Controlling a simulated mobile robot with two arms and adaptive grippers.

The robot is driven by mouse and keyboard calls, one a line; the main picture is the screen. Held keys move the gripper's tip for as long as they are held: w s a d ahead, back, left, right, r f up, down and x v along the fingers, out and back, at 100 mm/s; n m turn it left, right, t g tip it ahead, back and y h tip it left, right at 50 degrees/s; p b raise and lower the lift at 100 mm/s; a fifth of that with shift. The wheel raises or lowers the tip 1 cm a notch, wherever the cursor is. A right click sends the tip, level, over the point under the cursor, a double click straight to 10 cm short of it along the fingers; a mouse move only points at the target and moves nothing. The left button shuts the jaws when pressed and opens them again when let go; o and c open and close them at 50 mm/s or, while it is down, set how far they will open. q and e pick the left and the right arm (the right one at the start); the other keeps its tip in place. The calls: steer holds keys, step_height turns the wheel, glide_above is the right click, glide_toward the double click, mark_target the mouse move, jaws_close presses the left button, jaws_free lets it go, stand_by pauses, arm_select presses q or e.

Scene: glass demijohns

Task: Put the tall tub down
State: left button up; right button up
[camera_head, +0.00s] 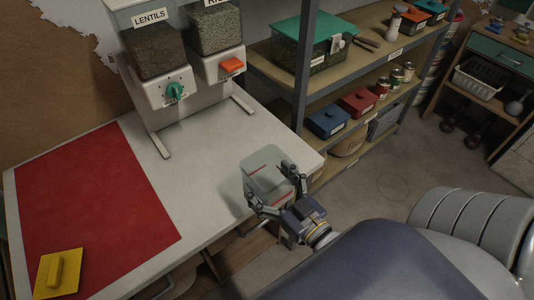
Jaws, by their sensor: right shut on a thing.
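The tall tub (264,160) is pale and translucent, with red marks on it. It is near the right edge of the white table (215,205). My right gripper (271,190) reaches in from the lower right and is shut on the tub, with one dark finger on each side. The tub looks upright or slightly tilted. I cannot tell whether its base touches the table. My left gripper is not in view.
A red mat (95,205) covers the table's left part, with a yellow lid (58,272) at its front corner. A lentil dispenser (155,70) and a second dispenser (217,45) stand at the back. A shelf (330,80) with boxes and cans stands right. The table's middle is clear.

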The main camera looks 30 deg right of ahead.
steer(key=w+d, duration=0.2)
steer(key=w, duration=0.2)
steer(key=w+d+f+p, duration=0.1)
steer(key=w+d, duration=0.2)
steer(key=w, duration=0.1)
steer(key=w+d, duration=0.3)
steer(key=w, duration=0.1)
steer(key=shift+w+d+f+p, duration=0.1)
steer(key=shift+w+f+p, duration=0.05)
steer(key=shift+p, duration=0.2)
steer(key=shift+w+d, duration=0.4)
steer(key=shift+w, duration=0.15)
steer(key=shift+f, duration=0.75)
steer(key=shift+f+p, duration=0.45)
steer(key=shift+f, duration=0.2)
steer(key=shift+a+f, duration=0.1)
steer(key=shift+f, duration=0.15)
